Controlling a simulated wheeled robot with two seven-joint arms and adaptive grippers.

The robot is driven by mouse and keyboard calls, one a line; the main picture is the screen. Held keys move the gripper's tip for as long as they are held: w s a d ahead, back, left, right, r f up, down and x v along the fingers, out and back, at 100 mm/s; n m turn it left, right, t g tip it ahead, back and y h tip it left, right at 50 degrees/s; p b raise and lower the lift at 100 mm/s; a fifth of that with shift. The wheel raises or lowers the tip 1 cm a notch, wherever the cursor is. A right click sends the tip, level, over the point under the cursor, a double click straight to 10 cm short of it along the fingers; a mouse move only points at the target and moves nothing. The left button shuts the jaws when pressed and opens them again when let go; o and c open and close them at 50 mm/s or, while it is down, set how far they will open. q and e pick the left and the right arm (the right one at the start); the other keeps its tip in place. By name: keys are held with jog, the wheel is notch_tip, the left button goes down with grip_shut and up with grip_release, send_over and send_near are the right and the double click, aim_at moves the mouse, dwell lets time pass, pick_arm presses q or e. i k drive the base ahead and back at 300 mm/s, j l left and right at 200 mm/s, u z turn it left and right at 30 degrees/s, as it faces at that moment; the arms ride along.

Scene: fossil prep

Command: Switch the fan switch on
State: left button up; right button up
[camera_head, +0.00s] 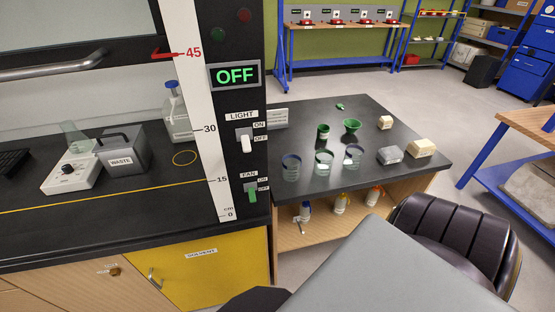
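The fan switch (252,194) is on the black post of the fume hood, under a FAN label, with ON marked above OFF. Its green lever hangs down at the OFF side. The display (235,76) higher on the same post reads OFF in green letters. Neither of my grippers shows in the head view, so whether they are open or shut cannot be seen.
The light switch (245,141) with a white lever sits above the fan switch. Left are a waste box (123,152) and bottle (178,114). Right, a black-topped table (393,116) holds beakers and blocks. A black chair (450,240) stands in front.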

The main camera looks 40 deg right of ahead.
aim_at(251, 194)
jog(key=k+l+z, duration=0.1)
jog(key=z, duration=0.85)
jog(key=k+l, duration=0.05)
